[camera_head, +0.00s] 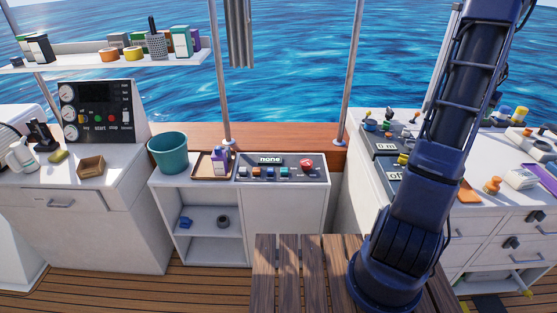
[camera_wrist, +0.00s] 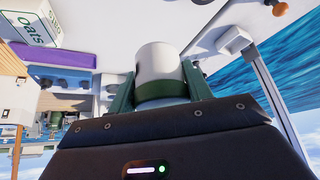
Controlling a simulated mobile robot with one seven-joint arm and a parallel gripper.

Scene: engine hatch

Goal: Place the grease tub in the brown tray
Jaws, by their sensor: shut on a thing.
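In the wrist view my gripper (camera_wrist: 160,88) is shut on a white round tub (camera_wrist: 158,60) with a dark green band, which I take to be the grease tub. Its two green fingers press on opposite sides, and its lower part is hidden by the gripper body. My gripper is outside the head view, where my arm runs up out of the top right. The brown tray (camera_head: 208,179) lies on the middle white cabinet in the head view. A purple and white container (camera_head: 220,157) stands in it; the left part of the tray looks bare.
A teal bucket (camera_head: 168,153) stands left of the tray, and a button panel (camera_head: 270,173) lies to its right. A metal pole (camera_head: 222,90) rises behind the tray. A small brown open box (camera_head: 91,166) sits on the left counter. The right counter is crowded.

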